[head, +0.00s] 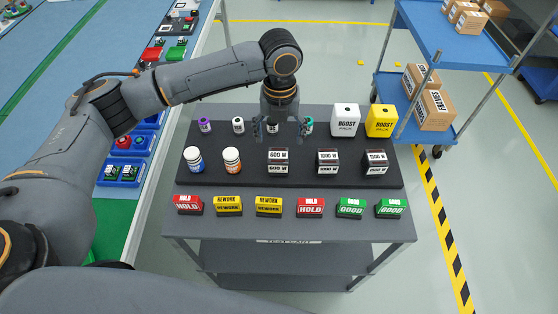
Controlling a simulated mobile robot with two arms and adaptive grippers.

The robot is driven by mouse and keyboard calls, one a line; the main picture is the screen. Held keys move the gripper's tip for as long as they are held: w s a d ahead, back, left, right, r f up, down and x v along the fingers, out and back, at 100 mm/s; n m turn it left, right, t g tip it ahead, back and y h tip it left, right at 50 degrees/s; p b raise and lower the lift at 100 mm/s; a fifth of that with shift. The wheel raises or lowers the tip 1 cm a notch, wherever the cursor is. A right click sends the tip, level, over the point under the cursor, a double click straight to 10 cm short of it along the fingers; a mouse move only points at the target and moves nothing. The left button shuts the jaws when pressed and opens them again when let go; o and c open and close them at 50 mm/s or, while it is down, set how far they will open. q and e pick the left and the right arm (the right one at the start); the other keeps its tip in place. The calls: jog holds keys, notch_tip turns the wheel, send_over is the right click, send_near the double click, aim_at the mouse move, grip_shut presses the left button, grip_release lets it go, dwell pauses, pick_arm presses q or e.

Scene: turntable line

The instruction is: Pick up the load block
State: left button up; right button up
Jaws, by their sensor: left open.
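Three dark load blocks with white watt labels stand in a row on the black raised board of the cart. The left block (278,161) reads about 600 W, the middle block (327,162) looks like 1000 W, and the right block's label (376,162) is hard to read. My left gripper (280,134) points down, open and empty, with its fingers just behind the left block in the picture. I cannot tell its exact height above the board. The gripper partly hides the back row of small cylinders. My right gripper is not in view.
White (345,120) and yellow (381,121) boost packs stand at the back right. Blue (194,160) and orange (232,160) bottles stand left of the blocks. Several HOLD, REWORK and GOOD signs line the cart's front (300,228). A blue trolley (455,60) holds boxes.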

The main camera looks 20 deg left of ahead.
aim_at(278, 155)
pick_arm(q)
notch_tip(278, 155, down, 4)
jog(key=shift+r, duration=0.1)
jog(key=shift+f+p, duration=0.5)
jog(key=shift+p, duration=0.05)
notch_tip(278, 155, down, 4)
jog(key=shift+s+a+r+p, duration=0.15)
jog(key=shift+r+p, duration=0.05)
jog(key=shift+p, duration=0.55)
jog(key=shift+f, duration=0.5)
grip_shut()
